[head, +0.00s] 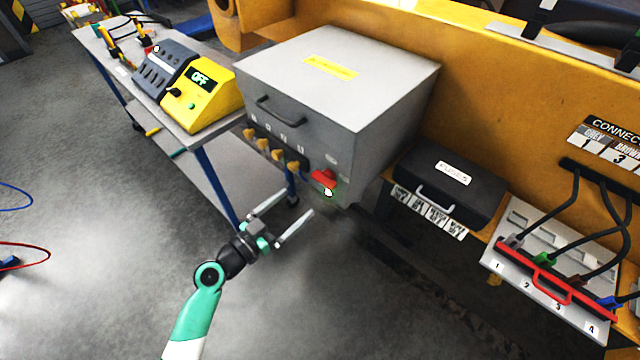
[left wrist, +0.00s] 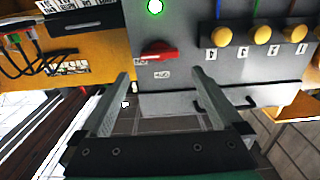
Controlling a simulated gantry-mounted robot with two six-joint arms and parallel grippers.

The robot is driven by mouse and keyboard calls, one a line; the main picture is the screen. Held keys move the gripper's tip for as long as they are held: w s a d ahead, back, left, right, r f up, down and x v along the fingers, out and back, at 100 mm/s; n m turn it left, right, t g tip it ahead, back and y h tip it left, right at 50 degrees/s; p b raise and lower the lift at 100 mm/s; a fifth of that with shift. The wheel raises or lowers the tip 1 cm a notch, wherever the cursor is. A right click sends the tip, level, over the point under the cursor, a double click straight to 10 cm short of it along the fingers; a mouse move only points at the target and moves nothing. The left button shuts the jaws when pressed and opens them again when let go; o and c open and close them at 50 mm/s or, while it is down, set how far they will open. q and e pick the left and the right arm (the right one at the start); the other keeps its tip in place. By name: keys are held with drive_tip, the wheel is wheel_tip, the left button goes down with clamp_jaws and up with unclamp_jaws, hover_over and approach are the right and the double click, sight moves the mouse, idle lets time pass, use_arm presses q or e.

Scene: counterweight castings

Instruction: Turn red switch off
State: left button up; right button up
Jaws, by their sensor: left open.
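The red switch (head: 324,179) is on the front face of a grey box (head: 290,120), near its lower right corner. A lit green lamp (head: 328,192) sits just below it. In the left wrist view, which looks upside down, the red switch (left wrist: 157,52) has its handle lying roughly horizontal, with the green lamp (left wrist: 154,6) above it. My left gripper (head: 297,208) is open and empty, in front of and below the switch, apart from it. In the left wrist view, the switch appears just beyond and between the spread fingertips (left wrist: 160,76). My right gripper is not in view.
Several yellow connectors (head: 263,143) line the box front left of the switch. A black case (head: 450,185) and a panel with cables (head: 545,270) stand to the right. A yellow meter reading OFF (head: 205,98) sits on a cart at left. The floor before the box is clear.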

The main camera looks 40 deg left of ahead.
sight(320, 183)
use_arm(q)
drive_tip(key=w, duration=1)
drive_tip(key=shift+s, duration=0.1)
drive_tip(key=c, duration=1.1)
